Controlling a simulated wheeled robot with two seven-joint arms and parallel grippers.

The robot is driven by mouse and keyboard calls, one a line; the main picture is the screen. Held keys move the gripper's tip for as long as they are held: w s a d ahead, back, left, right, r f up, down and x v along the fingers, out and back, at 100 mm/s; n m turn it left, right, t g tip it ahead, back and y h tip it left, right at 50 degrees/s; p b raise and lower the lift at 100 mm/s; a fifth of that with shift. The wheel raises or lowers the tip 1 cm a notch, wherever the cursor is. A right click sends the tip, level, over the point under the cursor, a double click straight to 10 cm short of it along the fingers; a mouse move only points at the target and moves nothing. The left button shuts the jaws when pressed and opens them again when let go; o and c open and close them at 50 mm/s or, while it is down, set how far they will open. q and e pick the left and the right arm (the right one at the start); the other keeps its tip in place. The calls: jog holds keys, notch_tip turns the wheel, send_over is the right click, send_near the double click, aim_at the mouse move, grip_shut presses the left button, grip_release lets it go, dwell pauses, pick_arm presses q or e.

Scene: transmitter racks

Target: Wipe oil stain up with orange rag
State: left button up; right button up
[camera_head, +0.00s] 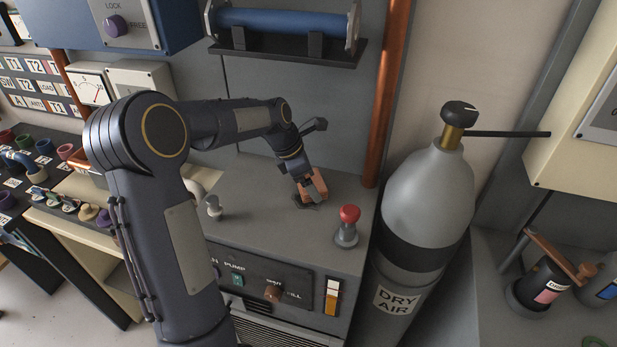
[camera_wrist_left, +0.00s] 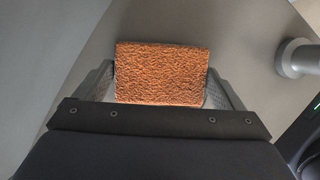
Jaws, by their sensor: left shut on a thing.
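The orange rag (camera_head: 319,184) is a folded, rough-textured block between the fingers of my left gripper (camera_head: 309,188). My left gripper is shut on it and holds it low over the grey cabinet top, near the middle. I cannot tell whether the rag touches the surface. In the left wrist view the rag (camera_wrist_left: 162,73) fills the space between the two grey fingers. A small dark patch (camera_head: 305,204) shows on the cabinet top right by the rag and fingertips; it looks like the oil stain, partly hidden by the gripper. My right gripper is not in view.
A red-topped knob (camera_head: 348,214) stands on the cabinet top to the right of the gripper. A grey fitting (camera_head: 213,207) stands to the left. A copper pipe (camera_head: 389,90) and a dry air cylinder (camera_head: 428,200) rise along the right side. A blue tube (camera_head: 280,21) sits above.

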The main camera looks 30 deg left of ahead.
aim_at(304, 194)
pick_arm(q)
jog(key=shift+f, duration=0.15)
jog(key=shift+s+d+b, duration=0.1)
jog(key=shift+s+d, duration=0.15)
jog(key=shift+s, duration=0.7)
jog(key=shift+s+d+b, duration=0.15)
jog(key=shift+s+d, duration=0.05)
jog(key=shift+s, duration=0.8)
jog(key=shift+s+d+b, duration=0.1)
jog(key=shift+s+d, duration=0.15)
jog(key=shift+s, duration=0.7)
jog(key=shift+s+d, duration=0.25)
jog(key=shift+s, duration=0.75)
jog(key=shift+p, duration=0.35)
jog(key=shift+w+a+p, duration=0.2)
jog(key=shift+w+p, duration=0.25)
jog(key=shift+w, duration=0.35)
jog(key=shift+w+a+p, duration=0.2)
jog(key=shift+w+p, duration=0.2)
jog(key=shift+w, duration=0.4)
jog(key=shift+w+a+p, duration=0.2)
jog(key=shift+w+p, duration=0.25)
jog(key=shift+w, duration=0.45)
jog(key=shift+w+a+p, duration=0.2)
jog(key=shift+w+p, duration=0.2)
jog(key=shift+w, duration=0.45)
jog(key=shift+w+a, duration=0.15)
jog(key=shift+w, duration=0.4)
jog(key=shift+p, duration=0.3)
